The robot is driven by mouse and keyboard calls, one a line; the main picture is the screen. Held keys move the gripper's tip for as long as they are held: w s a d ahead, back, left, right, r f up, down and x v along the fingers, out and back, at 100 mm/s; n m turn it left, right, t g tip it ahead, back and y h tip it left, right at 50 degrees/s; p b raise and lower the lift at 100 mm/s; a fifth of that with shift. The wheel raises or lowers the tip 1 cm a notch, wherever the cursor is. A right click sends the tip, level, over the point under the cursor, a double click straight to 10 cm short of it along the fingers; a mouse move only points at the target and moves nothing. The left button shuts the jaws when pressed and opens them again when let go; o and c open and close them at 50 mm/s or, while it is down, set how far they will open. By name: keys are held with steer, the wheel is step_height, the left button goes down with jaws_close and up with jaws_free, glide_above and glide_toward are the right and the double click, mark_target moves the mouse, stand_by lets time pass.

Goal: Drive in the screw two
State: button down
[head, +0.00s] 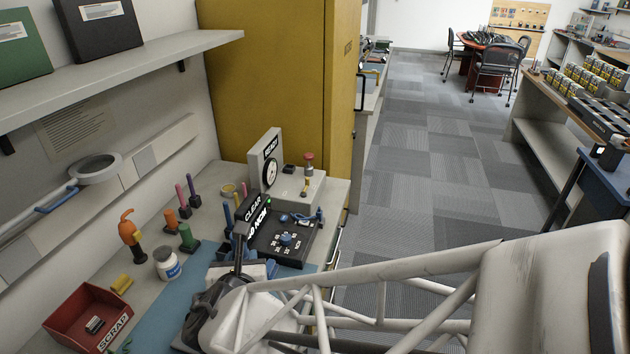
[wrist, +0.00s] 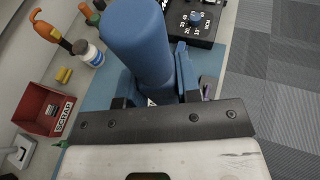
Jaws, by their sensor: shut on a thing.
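My gripper (wrist: 158,98) is shut on a thick blue cylinder (wrist: 140,40), which looks like the handle of a driver tool. The cylinder rises between the fingers and hides much of what lies beyond them. In the head view my gripper (head: 238,262) is low over the bench near the blue mat, partly hidden by my own arm. Blue parts (head: 262,268) show beside it, but I cannot tell which belong to the tool. I cannot make out screw two or the tool's tip in either view.
A black dial box (head: 285,240) stands just beyond my gripper, with a gauge unit (head: 270,172) behind it. A red scrap bin (head: 88,318), a white bottle (head: 167,263) and an orange-handled tool (head: 130,230) stand to the left. A blue mat (head: 152,325) covers part of the bench.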

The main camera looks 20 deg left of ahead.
steer(key=shift+f, duration=2.5)
steer(key=shift+f, duration=0.75)
stand_by(2.7)
steer(key=shift+r, duration=0.15)
steer(key=shift+r, duration=2.4)
steer(key=shift+w, duration=0.15)
